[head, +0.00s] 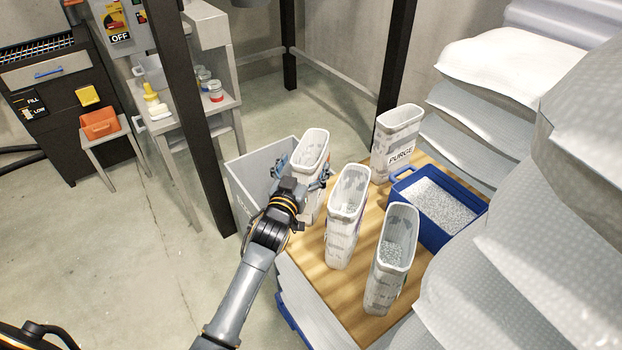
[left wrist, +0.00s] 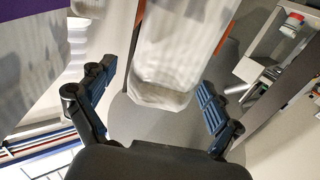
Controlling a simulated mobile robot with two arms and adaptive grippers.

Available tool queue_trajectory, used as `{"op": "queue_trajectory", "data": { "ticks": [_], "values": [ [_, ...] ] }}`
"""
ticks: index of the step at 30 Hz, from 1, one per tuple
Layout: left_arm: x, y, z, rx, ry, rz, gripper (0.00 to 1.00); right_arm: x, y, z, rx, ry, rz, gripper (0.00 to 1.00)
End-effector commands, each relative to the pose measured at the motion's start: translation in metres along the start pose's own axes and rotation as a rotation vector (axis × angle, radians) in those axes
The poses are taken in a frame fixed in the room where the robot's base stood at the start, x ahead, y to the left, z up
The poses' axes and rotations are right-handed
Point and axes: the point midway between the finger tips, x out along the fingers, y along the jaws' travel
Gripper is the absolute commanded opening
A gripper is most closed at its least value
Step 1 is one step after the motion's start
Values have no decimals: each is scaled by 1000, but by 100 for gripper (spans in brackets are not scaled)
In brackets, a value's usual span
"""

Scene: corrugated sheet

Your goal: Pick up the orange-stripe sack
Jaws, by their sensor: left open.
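A tall open-topped whitish sack (head: 313,147) stands at the far left corner of the wooden top, beside the grey bin. In the left wrist view the sack (left wrist: 172,60) shows orange along both side edges, and this orange does not show clearly in the head view. My left gripper (head: 305,174) is open at this sack. In the left wrist view my left gripper (left wrist: 156,80) has one finger on each side of the sack, with gaps between. The arm hides the lower part of the sack in the head view. My right gripper is not in view.
Two similar open sacks (head: 345,200) (head: 392,255) stand close on the wooden top (head: 340,292). A PURGE sack (head: 396,140) and a blue tray of pellets (head: 440,238) are behind and right. A grey bin (head: 246,180) is left; stacked white bags (head: 545,250) crowd the right.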

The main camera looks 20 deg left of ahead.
Motion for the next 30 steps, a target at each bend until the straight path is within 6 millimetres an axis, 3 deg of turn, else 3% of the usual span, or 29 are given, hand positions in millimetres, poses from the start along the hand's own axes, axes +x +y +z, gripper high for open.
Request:
{"op": "queue_trajectory", "data": {
  "ticks": [6,16,27,29,30],
  "values": [
    [27,0,1,-2,1,0,91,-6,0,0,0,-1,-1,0],
    [32,0,3,-1,0,0,91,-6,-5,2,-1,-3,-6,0],
    [32,0,3,0,0,1,15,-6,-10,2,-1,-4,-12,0],
    [32,0,3,0,0,0,3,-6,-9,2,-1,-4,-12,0],
    [33,0,0,0,5,1,3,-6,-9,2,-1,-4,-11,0]
  ]
}}
